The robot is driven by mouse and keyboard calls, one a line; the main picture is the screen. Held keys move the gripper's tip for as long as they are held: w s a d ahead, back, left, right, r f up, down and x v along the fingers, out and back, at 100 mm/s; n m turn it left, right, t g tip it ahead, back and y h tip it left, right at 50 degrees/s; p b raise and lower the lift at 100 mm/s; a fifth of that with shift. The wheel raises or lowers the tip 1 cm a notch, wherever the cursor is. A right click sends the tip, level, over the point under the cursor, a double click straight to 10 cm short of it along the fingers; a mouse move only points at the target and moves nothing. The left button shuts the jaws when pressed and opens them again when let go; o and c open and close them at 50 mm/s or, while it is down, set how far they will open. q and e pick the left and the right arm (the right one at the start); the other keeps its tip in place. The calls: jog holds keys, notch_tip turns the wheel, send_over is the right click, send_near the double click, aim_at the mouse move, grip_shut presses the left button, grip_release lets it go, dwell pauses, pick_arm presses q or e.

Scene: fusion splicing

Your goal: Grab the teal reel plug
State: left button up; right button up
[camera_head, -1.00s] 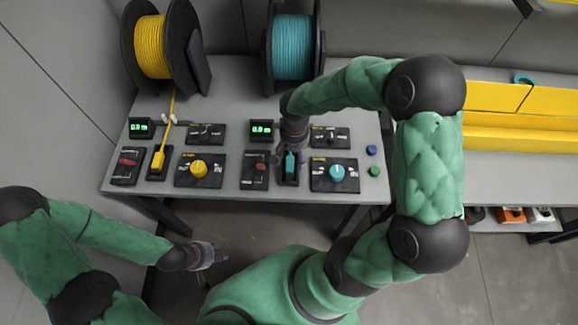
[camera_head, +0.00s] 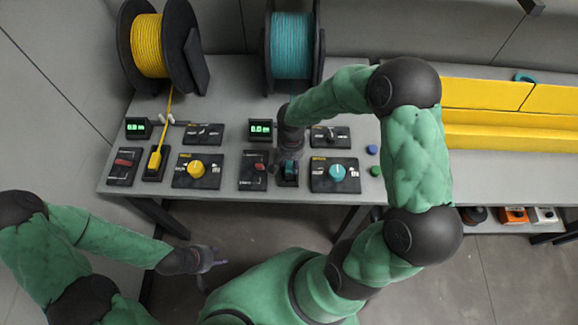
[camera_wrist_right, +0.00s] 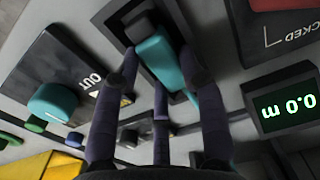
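The teal reel plug (camera_wrist_right: 166,62) sits in its dark socket on the bench; in the head view it is the small teal piece (camera_head: 289,169) below the right gripper, partly covered. My right gripper (camera_head: 288,158) is right over it. In the right wrist view, the fingers of my right gripper (camera_wrist_right: 160,68) are apart, with the plug between them; a gap shows on the left side, and whether the right finger touches it is unclear. My left gripper (camera_head: 212,258) hangs in front of the bench, away from the plug; its fingers are too small to judge.
The teal reel (camera_head: 291,47) and yellow reel (camera_head: 147,46) stand at the back. A yellow plug (camera_head: 155,161) sits farther left. Yellow bins (camera_head: 487,94) stand at right.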

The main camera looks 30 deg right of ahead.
jog(key=shift+c, duration=1.2)
jog(key=shift+r, duration=0.1)
